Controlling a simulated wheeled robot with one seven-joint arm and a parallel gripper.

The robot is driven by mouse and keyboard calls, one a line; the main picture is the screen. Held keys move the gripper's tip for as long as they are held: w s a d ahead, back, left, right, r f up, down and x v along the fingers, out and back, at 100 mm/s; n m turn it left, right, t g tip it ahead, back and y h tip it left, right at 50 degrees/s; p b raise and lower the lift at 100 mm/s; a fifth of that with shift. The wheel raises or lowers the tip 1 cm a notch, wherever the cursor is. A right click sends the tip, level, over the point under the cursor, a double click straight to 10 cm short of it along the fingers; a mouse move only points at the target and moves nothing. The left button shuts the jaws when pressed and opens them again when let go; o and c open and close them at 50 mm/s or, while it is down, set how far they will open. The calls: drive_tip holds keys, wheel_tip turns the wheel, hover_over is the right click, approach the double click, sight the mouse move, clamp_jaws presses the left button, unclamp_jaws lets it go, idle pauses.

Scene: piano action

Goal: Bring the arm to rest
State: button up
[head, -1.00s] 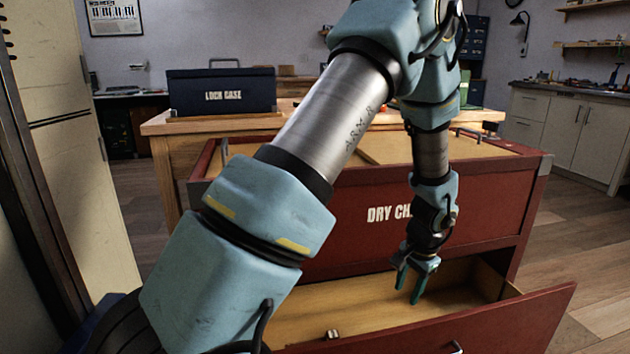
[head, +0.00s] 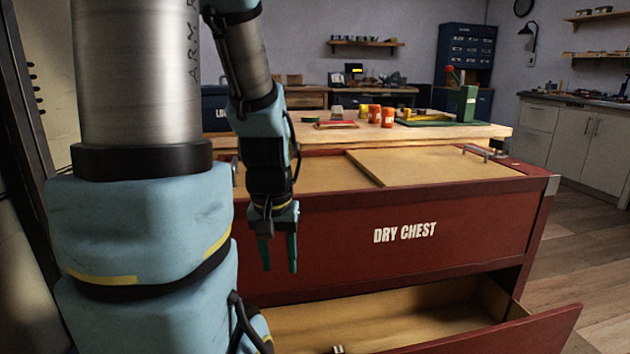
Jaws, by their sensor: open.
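My gripper (head: 279,253) hangs pointing down in the head view, left of the middle, in front of the red dry chest (head: 470,230). Its two green fingers are apart with nothing between them. My arm fills the left side of the view and hides the chest's left part. The chest's lower drawer (head: 480,338) is pulled out below and to the right of the gripper. A small metal piece (head: 338,349) shows at the bottom edge of the view, at the drawer.
A wooden bench (head: 490,131) behind the chest carries orange jars (head: 388,117), a green stand (head: 467,103) and the partly hidden lock case (head: 215,112). The chest top has a wooden panel (head: 430,167) and a metal handle (head: 476,152). Open floor (head: 585,250) lies at the right.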

wheel_tip(320, 180, up, 23)
drive_tip(key=p, duration=2.1)
